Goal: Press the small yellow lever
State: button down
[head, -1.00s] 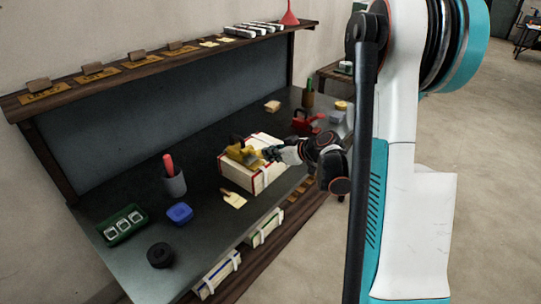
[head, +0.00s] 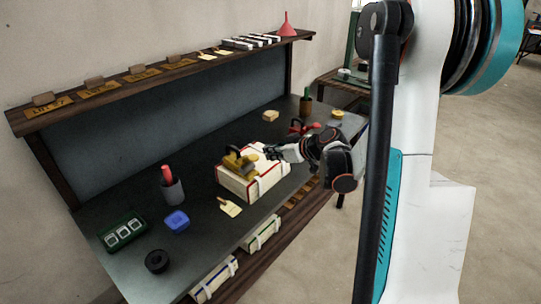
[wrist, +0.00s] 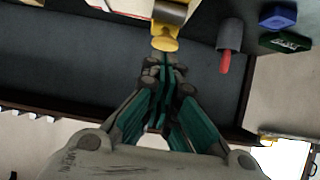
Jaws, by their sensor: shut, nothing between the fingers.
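The small yellow lever (head: 240,160) sits on top of a cream box with red edging (head: 235,182) on the bench. In the wrist view its yellow rounded end (wrist: 165,42) shows just beyond my fingertips. My gripper (head: 270,152) is shut and empty, above the box at the lever's right side in the head view. The shut fingertips also show in the wrist view (wrist: 165,66), very close to the yellow end. I cannot tell whether they touch it. My arm and fingers hide part of the box's right side.
A red lever-like device (head: 299,127) stands behind my gripper. A grey cup with a red handle (head: 172,188), a blue container (head: 176,221), a green tray (head: 122,232) and a black roll (head: 157,261) stand to the left. A tag (head: 230,208) lies in front of the box.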

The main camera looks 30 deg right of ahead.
jog(key=r+p+v, duration=0.1)
jog(key=v, duration=0.6)
jog(key=shift+w+a+p, duration=0.2)
jog(key=shift+a+p, duration=0.05)
jog(key=shift+p, duration=0.05)
jog(key=shift+f, duration=0.1)
dwell(0.3)
